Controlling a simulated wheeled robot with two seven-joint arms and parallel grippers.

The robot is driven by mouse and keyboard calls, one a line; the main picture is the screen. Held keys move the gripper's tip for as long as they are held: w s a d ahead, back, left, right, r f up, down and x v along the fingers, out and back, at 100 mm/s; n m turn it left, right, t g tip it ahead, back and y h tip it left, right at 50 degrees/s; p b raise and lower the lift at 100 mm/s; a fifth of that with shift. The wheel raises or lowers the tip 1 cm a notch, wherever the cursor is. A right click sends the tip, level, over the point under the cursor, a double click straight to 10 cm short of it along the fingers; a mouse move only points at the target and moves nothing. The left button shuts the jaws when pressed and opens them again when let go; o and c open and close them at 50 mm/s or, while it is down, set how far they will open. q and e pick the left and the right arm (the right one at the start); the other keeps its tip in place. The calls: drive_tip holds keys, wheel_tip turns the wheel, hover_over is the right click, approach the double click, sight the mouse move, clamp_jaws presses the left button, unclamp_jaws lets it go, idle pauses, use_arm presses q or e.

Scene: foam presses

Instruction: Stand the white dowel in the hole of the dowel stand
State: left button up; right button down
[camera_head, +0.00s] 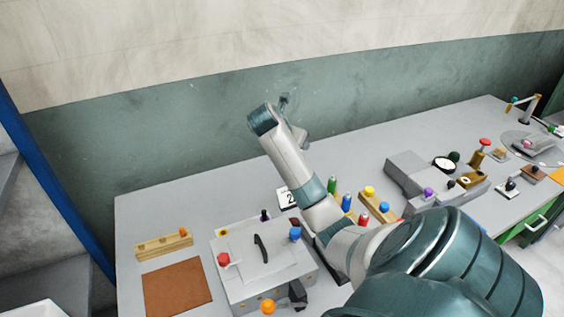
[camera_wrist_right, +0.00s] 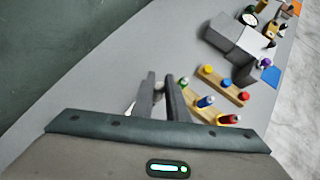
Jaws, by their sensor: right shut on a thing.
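My right gripper (camera_wrist_right: 160,80) is shut on a small, pale thing (camera_wrist_right: 158,88) that shows only partly between its two grey fingers in the wrist view. It may be the white dowel, but the fingers hide most of it. In the head view my right arm reaches up and left over the table, and its hand is largely hidden behind the wrist. I cannot pick out the dowel stand for certain. A wooden block (camera_head: 164,245) with an orange peg is at the table's left. My left gripper is not in view.
A grey box (camera_head: 262,258) with coloured knobs and a black handle stands beside a brown mat (camera_head: 177,288). Coloured pegs and a wooden strip (camera_wrist_right: 222,85) are right of the gripper. A grey stepped block (camera_head: 407,172) is farther right. The back-left tabletop is clear.

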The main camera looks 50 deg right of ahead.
drive_tip(key=d, duration=0.5)
drive_tip(key=w+a+f+n+t, duration=0.1)
drive_tip(key=w+a+f, duration=0.15)
drive_tip(key=a, duration=0.25)
drive_tip(key=w+a+f+n+t+y, duration=0.1)
drive_tip(key=w+a+f, duration=0.1)
drive_tip(key=w+a, duration=0.25)
drive_tip(key=w+a+f+n+t, duration=0.1)
drive_tip(key=w+a+f+n, duration=0.15)
drive_tip(key=a, duration=0.35)
drive_tip(key=a+r+n+t+y, duration=0.2)
drive_tip(key=a+r+n, duration=0.25)
drive_tip(key=a, duration=0.85)
drive_tip(key=a+r+n+t+y, duration=0.3)
drive_tip(key=a+r, duration=0.2)
drive_tip(key=a, duration=0.7)
drive_tip(key=s+a+f+n+y+b, duration=0.25)
drive_tip(key=s+a+b, duration=0.2)
drive_tip(key=a, duration=0.35)
drive_tip(key=s+a+f+n+b, duration=0.2)
drive_tip(key=s+a+f+b, duration=0.1)
drive_tip(key=f+b, duration=0.7)
drive_tip(key=shift+a+f+y+b, duration=0.3)
drive_tip(key=shift+a+y+b, duration=0.1)
drive_tip(key=shift+b, duration=0.2)
drive_tip(key=shift+n, duration=0.25)
